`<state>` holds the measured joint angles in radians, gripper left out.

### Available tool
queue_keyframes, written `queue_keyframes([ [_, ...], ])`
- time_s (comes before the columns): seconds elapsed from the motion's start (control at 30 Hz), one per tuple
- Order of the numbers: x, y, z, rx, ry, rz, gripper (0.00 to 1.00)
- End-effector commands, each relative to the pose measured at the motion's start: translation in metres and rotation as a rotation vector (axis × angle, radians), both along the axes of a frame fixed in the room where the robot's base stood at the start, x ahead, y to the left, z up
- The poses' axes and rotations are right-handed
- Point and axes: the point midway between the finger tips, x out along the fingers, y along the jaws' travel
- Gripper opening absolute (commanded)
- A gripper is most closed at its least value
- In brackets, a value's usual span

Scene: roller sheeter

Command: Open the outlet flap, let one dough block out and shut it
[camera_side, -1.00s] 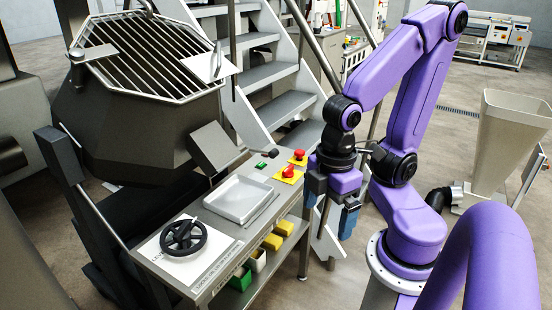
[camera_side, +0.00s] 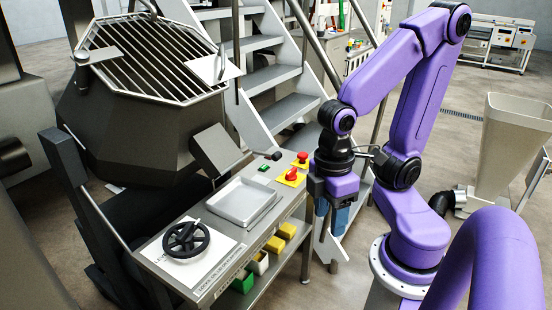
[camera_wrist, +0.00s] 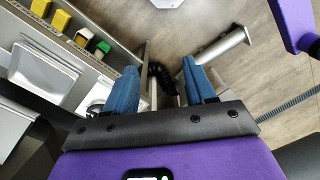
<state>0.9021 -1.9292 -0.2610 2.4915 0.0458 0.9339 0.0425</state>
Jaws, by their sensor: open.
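A dark steel hopper (camera_side: 130,130) with a barred top stands at left in the side view. A grey, box-like outlet (camera_side: 216,150) juts from its right side; I take its sloping front plate to be the flap, and cannot tell whether it is fully shut. A thin lever with a black knob (camera_side: 274,156) reaches out beside it. An empty-looking light tray (camera_side: 244,201) lies on the bench below the outlet. No dough block can be made out. My gripper (camera_side: 332,218) hangs right of the bench, apart from the outlet. Its blue fingers are open and empty in the wrist view (camera_wrist: 161,85).
The steel bench (camera_side: 225,240) carries a black handwheel (camera_side: 186,238) and red stop buttons (camera_side: 292,174). Yellow and green bins (camera_side: 242,280) sit on its lower shelf. Metal stairs (camera_side: 270,75) rise behind. A beige funnel (camera_side: 510,145) stands at far right.

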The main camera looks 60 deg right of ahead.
Motion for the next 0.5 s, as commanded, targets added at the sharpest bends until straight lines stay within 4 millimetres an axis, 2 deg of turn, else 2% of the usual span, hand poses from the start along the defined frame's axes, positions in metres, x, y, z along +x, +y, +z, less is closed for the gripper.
queue_keyframes([
  [0.2,0.012,-0.018,-0.018,-0.108,0.237,-0.559,0.55],
  [0.5,0.036,-0.032,-0.033,-0.22,0.652,-1.379,0.55],
])
